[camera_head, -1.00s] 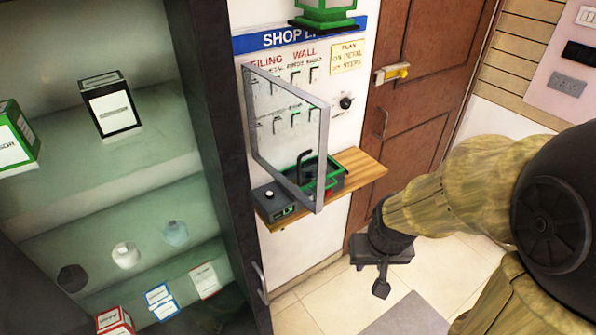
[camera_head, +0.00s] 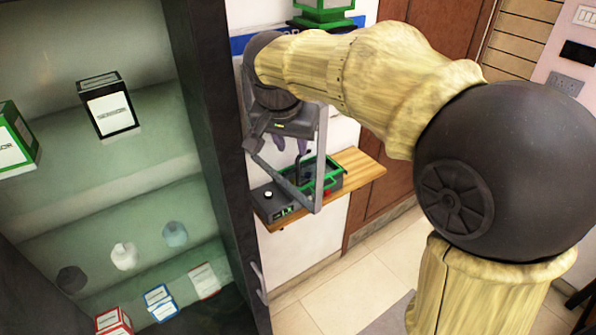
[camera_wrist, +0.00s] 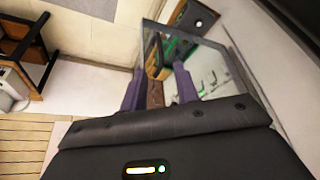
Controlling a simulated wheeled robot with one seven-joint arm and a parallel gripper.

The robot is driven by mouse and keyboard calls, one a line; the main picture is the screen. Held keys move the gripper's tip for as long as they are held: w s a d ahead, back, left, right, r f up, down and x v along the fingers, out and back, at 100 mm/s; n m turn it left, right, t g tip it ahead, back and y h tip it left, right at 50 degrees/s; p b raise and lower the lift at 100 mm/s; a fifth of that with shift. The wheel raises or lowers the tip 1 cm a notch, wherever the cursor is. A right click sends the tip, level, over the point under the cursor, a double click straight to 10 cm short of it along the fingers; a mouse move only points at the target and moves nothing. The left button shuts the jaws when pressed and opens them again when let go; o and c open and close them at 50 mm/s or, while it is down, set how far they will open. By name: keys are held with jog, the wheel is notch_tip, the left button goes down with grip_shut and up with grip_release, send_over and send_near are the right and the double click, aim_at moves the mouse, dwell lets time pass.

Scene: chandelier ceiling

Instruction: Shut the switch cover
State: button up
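The grey-framed see-through panel (camera_head: 319,160), which looks like the switch cover, stands swung out over a small wooden shelf (camera_head: 360,168). It also shows in the wrist view (camera_wrist: 222,68), just past my fingers. A grey box with a white button (camera_head: 268,196) and a green-edged box (camera_head: 333,176) sit on the shelf by its lower edge. My gripper (camera_head: 291,144) is at the panel's upper part and hides much of it. In the wrist view my gripper (camera_wrist: 160,75) has its two fingers apart with nothing clearly held between them. I cannot tell whether they touch the panel.
A dark-framed cabinet (camera_head: 215,120) with shelves of small boxes and bottles stands close on the left. A brown door (camera_head: 385,205) is behind my arm. A green-framed object (camera_head: 322,12) is above the wall sign. Open tiled floor (camera_head: 330,285) lies below.

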aim_at(297, 168)
jog(key=p+x, duration=0.2)
jog(key=x, duration=1)
jog(key=shift+f, duration=0.1)
grip_shut()
